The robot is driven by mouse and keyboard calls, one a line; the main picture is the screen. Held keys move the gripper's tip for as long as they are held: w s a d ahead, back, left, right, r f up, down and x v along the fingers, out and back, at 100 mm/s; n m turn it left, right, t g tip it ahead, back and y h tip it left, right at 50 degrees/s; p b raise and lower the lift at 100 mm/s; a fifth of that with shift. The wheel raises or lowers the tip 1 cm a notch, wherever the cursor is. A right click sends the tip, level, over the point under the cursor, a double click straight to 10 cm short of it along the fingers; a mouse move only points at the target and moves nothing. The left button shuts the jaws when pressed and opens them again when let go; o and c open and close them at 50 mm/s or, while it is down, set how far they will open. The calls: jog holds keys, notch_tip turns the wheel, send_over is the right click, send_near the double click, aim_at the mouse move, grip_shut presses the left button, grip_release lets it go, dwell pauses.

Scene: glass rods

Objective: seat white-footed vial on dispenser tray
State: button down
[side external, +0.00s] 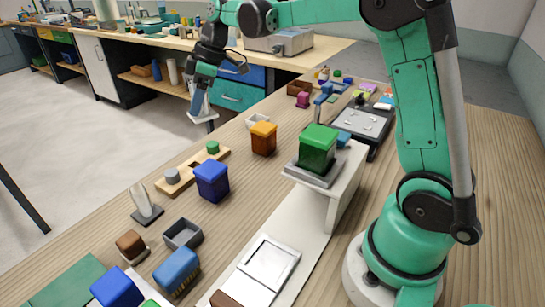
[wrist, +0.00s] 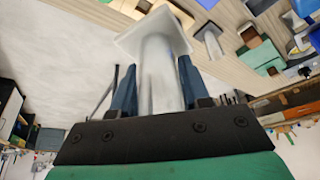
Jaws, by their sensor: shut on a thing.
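My gripper (side external: 199,92) is high above the far left edge of the wooden bench, its blue fingers pointing down. It is shut on the clear, whitish vial (wrist: 160,78), whose square white foot (wrist: 155,34) is at the end away from the palm. In the side view the white foot (side external: 205,117) hangs below the fingers, clear of everything. A white stand (side external: 345,190) on the bench carries a green container (side external: 317,147) on top. A square white tray (side external: 270,264), seemingly the dispenser tray, lies bare on its low base, well apart from my gripper.
Another clear vial (side external: 143,202) stands on a dark foot at the left. A blue block (side external: 211,182), an orange block (side external: 263,139), a wooden holder (side external: 190,172) and a grey open box (side external: 182,235) stand between my gripper and the tray.

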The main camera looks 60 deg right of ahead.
jog(key=s+a+f+n+g, duration=0.2)
jog(key=s+a+n, duration=0.2)
jog(key=s+n, duration=0.3)
jog(key=s+a+f+n+g+h, duration=0.1)
jog(key=s+a+f+n+g, duration=0.2)
jog(key=s+n, duration=0.5)
jog(key=s+a+f+n+g, duration=0.2)
jog(key=s+a+n, duration=0.3)
jog(key=s, duration=0.5)
jog(key=shift+a+f+n, duration=0.15)
jog(key=shift+f+n, duration=0.45)
jog(key=shift+n, duration=0.6)
jog(key=shift+s+f, duration=0.15)
jog(key=shift+f, duration=2.65)
jog(key=shift+c, duration=1.7)
grip_release()
